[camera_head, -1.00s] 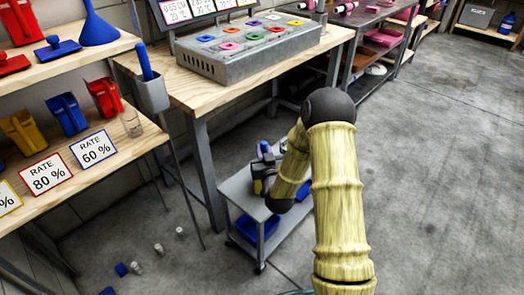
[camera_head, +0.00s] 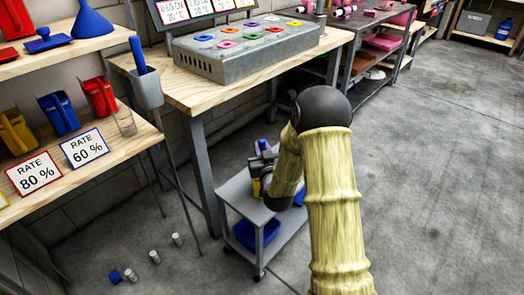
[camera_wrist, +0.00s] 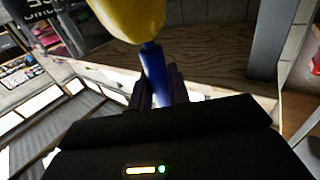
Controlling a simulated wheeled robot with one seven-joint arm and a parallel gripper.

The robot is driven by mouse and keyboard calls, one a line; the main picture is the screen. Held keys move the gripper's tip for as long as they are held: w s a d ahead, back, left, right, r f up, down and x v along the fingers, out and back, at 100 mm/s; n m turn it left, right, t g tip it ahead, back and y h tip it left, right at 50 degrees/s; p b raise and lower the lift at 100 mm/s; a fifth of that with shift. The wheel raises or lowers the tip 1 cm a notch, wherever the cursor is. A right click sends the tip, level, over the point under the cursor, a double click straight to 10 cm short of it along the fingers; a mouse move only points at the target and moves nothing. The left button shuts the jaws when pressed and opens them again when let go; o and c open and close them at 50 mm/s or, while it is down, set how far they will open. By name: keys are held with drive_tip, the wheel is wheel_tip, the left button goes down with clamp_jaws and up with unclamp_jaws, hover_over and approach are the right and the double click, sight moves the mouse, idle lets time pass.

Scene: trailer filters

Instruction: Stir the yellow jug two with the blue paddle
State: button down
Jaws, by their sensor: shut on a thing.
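My gripper (camera_wrist: 162,92) is shut on a blue handle (camera_wrist: 154,68) in the wrist view. A rounded yellow piece (camera_wrist: 136,14) meets the handle's upper end there; I cannot tell whether the two are joined. In the head view my gripper (camera_head: 264,168) is small and partly hidden by my arm, above a low grey cart. A bit of yellow (camera_head: 256,188) shows beside it. A blue stick (camera_head: 138,54) stands in a grey holder (camera_head: 147,92) at the wooden table's left end. A yellow scoop-like vessel (camera_head: 15,132) is on the left shelf. I cannot identify yellow jug two.
The cart (camera_head: 236,190) has a blue bin (camera_head: 258,234) below. A grey box with coloured rings (camera_head: 240,52) is on the wooden table (camera_head: 190,88). Blue (camera_head: 58,112) and red (camera_head: 98,96) scoops are on the left shelf. Small cylinders (camera_head: 154,257) lie on the floor. Right floor is clear.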

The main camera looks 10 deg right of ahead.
drive_tip(key=shift+s+r, duration=0.1)
drive_tip(key=shift+s, duration=0.15)
drive_tip(key=shift+w+r+p, duration=0.1)
drive_tip(key=shift+r+p, duration=3.75)
drive_tip(key=shift+r, duration=2.2)
wheel_tip(320, 180, up, 5)
drive_tip(key=p, duration=0.3)
drive_tip(key=shift+a, duration=0.1)
